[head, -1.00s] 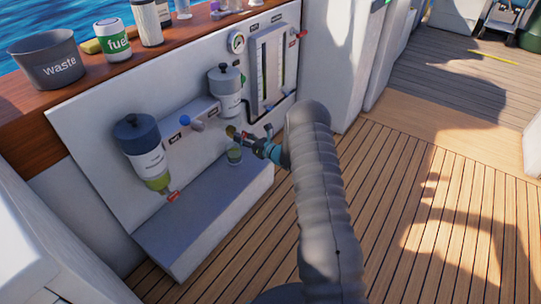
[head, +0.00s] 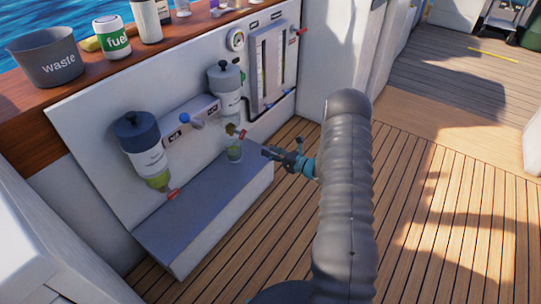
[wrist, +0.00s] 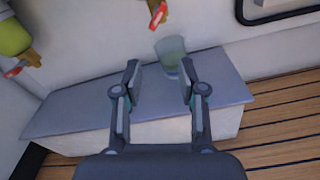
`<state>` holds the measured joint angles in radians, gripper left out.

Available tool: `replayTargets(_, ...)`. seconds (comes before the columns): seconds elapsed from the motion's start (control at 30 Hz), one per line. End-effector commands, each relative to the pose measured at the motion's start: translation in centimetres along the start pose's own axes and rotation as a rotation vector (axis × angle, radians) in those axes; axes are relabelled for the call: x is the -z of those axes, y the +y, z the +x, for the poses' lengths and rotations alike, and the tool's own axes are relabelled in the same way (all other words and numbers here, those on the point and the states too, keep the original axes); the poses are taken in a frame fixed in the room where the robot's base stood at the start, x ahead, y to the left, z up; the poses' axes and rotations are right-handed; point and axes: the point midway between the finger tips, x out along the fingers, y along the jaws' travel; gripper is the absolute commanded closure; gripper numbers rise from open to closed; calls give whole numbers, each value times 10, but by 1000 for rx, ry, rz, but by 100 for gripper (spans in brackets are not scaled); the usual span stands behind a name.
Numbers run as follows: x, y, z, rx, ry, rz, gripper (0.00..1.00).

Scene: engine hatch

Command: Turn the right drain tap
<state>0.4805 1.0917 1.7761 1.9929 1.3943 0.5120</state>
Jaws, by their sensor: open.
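The right drain tap, with a red handle (head: 243,134), sits under the right filter (head: 226,88). Its red handle also shows at the top of the wrist view (wrist: 157,16). A clear cup (head: 234,155) with some greenish liquid stands on the grey ledge below it; the cup is also in the wrist view (wrist: 170,54). My gripper (head: 268,152) is open and empty, to the right of the tap and cup in the head view. In the wrist view my gripper (wrist: 160,82) has its fingers apart, below the tap, with nothing between them.
The left filter (head: 145,145) has its own red tap handle (head: 173,194). A blue knob (head: 184,119) is on the panel between the filters. The grey ledge (head: 190,215) juts out below. Deck on the right is open.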

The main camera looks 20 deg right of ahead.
Motion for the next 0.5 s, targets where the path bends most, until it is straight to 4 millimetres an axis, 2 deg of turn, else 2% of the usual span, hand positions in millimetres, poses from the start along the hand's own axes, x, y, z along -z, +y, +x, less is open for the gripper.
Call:
replayTargets(0.2, 12, -1, 2, -4, 96, 82, 59)
replayTargets(0.5, 15, -1, 2, -5, 122, 103, 59)
